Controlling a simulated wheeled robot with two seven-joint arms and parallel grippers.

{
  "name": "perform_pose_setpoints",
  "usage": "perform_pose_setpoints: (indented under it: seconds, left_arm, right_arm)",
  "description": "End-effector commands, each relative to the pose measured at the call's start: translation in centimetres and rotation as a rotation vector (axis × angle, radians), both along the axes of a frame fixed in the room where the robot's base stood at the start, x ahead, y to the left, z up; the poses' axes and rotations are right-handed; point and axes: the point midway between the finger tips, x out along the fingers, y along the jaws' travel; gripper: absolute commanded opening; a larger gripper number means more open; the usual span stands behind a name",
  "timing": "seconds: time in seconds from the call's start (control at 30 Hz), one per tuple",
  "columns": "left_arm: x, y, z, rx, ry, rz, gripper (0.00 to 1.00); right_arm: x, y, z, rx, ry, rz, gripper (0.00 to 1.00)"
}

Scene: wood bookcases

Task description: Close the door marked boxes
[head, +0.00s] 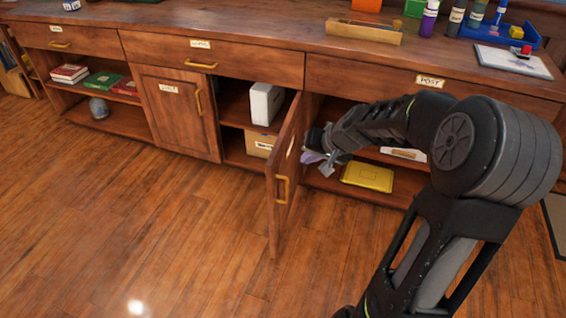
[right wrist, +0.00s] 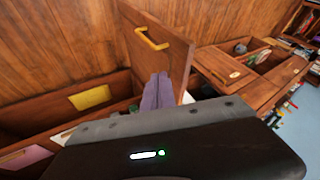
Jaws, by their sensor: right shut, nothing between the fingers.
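A wooden cabinet door (head: 284,172) stands open at the middle of the long cabinet, sticking out toward me. It has a yellow handle (head: 283,189) and a pale label that I cannot read at this angle. My right gripper (head: 316,158) is on the right side of the door, close to its face; I cannot tell if it touches. In the right wrist view, the purple fingers (right wrist: 157,93) are together and empty, in front of the door (right wrist: 172,52) and below its handle (right wrist: 150,39). My left gripper is out of view.
Behind the door opening are a white box (head: 266,103) and a cardboard box (head: 260,145). A shut labelled door (head: 178,115) is to the left. A yellow case (head: 367,177) lies on the low right shelf. The floor in front is clear.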

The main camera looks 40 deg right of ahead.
Motion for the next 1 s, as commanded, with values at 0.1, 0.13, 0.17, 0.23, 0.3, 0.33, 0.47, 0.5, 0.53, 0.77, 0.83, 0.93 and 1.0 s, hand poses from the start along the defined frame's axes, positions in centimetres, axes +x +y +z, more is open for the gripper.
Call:
perform_pose_setpoints:
  seconds: [0.1, 0.13, 0.17, 0.23, 0.3, 0.33, 0.47, 0.5, 0.53, 0.77, 0.83, 0.93, 1.0]
  left_arm:
    - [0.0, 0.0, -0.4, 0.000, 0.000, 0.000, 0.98]
    - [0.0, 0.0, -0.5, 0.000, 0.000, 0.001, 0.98]
    - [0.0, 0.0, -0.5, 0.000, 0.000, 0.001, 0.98]
    - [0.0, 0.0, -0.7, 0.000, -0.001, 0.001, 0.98]
    - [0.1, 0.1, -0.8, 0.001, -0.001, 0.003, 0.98]
    - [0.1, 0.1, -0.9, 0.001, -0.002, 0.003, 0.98]
    - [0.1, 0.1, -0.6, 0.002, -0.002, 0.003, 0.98]
    - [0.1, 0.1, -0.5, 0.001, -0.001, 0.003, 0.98]
    - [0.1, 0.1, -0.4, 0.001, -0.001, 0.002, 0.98]
    - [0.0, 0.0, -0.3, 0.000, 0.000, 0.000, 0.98]
    - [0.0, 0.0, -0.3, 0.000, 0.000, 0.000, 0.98]
    - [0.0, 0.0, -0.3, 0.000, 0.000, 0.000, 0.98]
    - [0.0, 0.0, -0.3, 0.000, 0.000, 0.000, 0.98]
  right_arm:
    - [1.2, 0.1, -1.8, 0.003, 0.002, 0.001, 0.00]
    - [1.5, 0.1, -2.4, 0.004, 0.002, 0.003, 0.00]
    - [1.9, 0.1, -2.8, 0.003, 0.001, 0.003, 0.00]
    - [2.8, 0.2, -4.0, 0.003, 0.002, 0.004, 0.00]
    - [3.7, 0.2, -5.3, 0.004, 0.002, 0.003, 0.00]
    - [4.2, 0.3, -5.7, 0.004, 0.001, 0.003, 0.00]
    - [5.9, 1.1, -6.3, -0.001, -0.002, 0.007, 0.00]
    - [6.3, 1.4, -6.2, -0.001, -0.002, 0.007, 0.00]
    - [6.5, 1.7, -6.3, -0.001, -0.001, 0.006, 0.00]
    - [7.7, 2.6, -6.4, -0.001, 0.001, 0.002, 0.00]
    - [7.9, 2.7, -6.4, -0.001, 0.000, 0.002, 0.00]
    - [7.9, 2.7, -6.4, -0.001, 0.000, 0.001, 0.00]
    - [7.9, 2.7, -6.4, -0.001, 0.000, 0.001, 0.00]
